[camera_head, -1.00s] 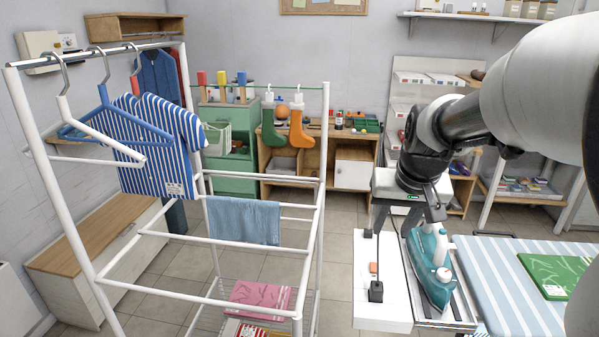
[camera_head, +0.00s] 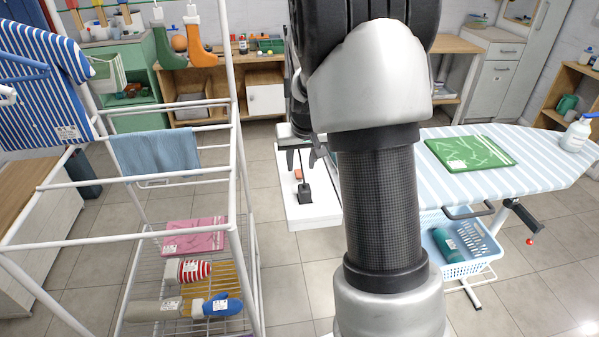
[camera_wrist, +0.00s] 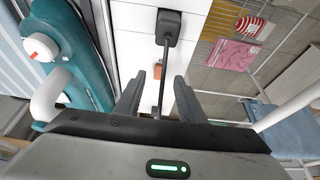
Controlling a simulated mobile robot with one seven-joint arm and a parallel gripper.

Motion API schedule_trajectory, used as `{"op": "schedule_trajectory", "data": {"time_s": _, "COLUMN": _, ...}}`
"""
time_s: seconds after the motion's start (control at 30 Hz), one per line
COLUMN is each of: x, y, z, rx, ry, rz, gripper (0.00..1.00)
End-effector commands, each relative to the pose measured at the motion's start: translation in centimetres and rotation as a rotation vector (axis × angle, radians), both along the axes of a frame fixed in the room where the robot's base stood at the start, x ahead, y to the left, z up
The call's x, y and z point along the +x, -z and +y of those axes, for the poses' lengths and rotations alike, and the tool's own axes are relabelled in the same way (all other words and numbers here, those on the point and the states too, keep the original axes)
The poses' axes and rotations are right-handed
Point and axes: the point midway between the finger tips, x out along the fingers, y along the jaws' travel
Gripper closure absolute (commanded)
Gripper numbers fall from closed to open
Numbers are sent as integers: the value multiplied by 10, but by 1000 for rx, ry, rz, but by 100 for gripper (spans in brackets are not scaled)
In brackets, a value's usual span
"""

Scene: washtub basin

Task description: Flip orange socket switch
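The orange socket switch (camera_head: 298,174) is a small block on the white board (camera_head: 312,212) beside the ironing board. It also shows in the wrist view (camera_wrist: 157,71), between and beyond my fingertips. A black plug (camera_head: 304,193) with a dark cord sits near it on the same board, and it shows at the top of the wrist view (camera_wrist: 168,27). My gripper (camera_head: 303,157) is open and empty, just behind the switch in the head view. In the wrist view my gripper (camera_wrist: 157,86) points along the board, with no visible contact with the switch.
A teal iron (camera_wrist: 75,55) lies close to the left of my gripper in the wrist view; my arm hides it in the head view. The striped ironing board (camera_head: 490,185) is at right. A white drying rack (camera_head: 238,190) stands at left.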

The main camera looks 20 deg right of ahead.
Motion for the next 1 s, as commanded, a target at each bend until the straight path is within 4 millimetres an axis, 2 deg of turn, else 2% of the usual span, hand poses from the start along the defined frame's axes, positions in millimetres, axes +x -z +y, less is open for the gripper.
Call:
{"op": "schedule_trajectory", "data": {"time_s": 0.03, "x": 4, "y": 11, "z": -1, "rx": 0, "ry": 0, "rz": 2, "gripper": 64}}
{"op": "schedule_trajectory", "data": {"time_s": 0.1, "x": 8, "y": 22, "z": -2, "rx": 1, "ry": 2, "rz": 2, "gripper": 64}}
{"op": "schedule_trajectory", "data": {"time_s": 0.23, "x": 14, "y": 36, "z": -4, "rx": 0, "ry": 1, "rz": 1, "gripper": 64}}
{"op": "schedule_trajectory", "data": {"time_s": 0.4, "x": 18, "y": 44, "z": -4, "rx": 0, "ry": 1, "rz": -2, "gripper": 64}}
{"op": "schedule_trajectory", "data": {"time_s": 0.67, "x": 19, "y": 45, "z": -4, "rx": 0, "ry": 1, "rz": -2, "gripper": 64}}
{"op": "schedule_trajectory", "data": {"time_s": 0.9, "x": 19, "y": 45, "z": -4, "rx": 0, "ry": 1, "rz": -1, "gripper": 100}}
{"op": "schedule_trajectory", "data": {"time_s": 1.0, "x": 19, "y": 44, "z": -4, "rx": 1, "ry": 1, "rz": 2, "gripper": 100}}
